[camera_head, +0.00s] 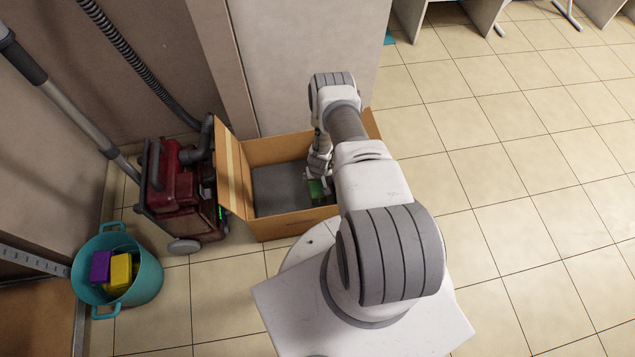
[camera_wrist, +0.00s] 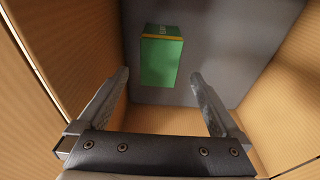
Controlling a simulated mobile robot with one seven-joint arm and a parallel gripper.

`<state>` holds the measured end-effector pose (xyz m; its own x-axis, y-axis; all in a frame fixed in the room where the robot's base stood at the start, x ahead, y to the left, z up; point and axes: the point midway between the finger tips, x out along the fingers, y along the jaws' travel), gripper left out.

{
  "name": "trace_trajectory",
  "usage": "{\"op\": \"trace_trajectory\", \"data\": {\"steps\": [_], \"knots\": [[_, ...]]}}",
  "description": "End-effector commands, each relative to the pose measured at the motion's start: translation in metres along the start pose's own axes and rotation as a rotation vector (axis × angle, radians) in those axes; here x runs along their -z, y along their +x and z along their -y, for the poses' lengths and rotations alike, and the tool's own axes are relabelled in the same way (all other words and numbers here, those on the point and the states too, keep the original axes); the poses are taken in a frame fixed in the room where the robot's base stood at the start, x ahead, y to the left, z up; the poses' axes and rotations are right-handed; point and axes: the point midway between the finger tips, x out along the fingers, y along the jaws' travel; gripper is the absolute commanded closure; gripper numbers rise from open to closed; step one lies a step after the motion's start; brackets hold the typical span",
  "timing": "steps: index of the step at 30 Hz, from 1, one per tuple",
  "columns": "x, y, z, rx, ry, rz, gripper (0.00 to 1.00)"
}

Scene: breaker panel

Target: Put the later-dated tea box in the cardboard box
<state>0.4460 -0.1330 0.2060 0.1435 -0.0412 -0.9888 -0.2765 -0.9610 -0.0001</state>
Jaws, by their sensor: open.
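The cardboard box (camera_head: 285,226) stands open on the floor with its flaps out. A green box with a yellow band, which looks like a tea box (camera_head: 316,188), is inside it. In the wrist view the green tea box (camera_wrist: 161,60) lies on the box's grey bottom, beyond my fingertips. No date can be read on it. My gripper (camera_wrist: 160,85) is open and empty, reaching down inside the cardboard box. In the head view my arm hides part of the box's right side.
A teal bucket (camera_head: 148,281) at the lower left holds a purple box (camera_head: 101,267) and a yellow box (camera_head: 120,272). A red vacuum machine (camera_head: 180,190) stands left of the cardboard box, against the wall. The tiled floor at the right is clear.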

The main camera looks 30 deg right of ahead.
Motion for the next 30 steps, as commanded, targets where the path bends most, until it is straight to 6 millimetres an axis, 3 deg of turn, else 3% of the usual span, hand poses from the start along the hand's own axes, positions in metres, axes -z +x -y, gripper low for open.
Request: {"op": "trace_trajectory", "data": {"steps": [6,11,15,21,30], "knots": [[0.005,-0.021,0.001,0.002,-0.002,-0.005,0.0],[0.038,-0.052,0.008,0.019,-0.015,-0.026,0.0],[0.082,-0.103,0.02,0.044,-0.035,-0.053,0.0],[0.132,-0.184,0.04,0.076,-0.068,-0.087,0.0],[0.173,-0.311,0.068,0.114,-0.117,-0.128,0.0]]}}
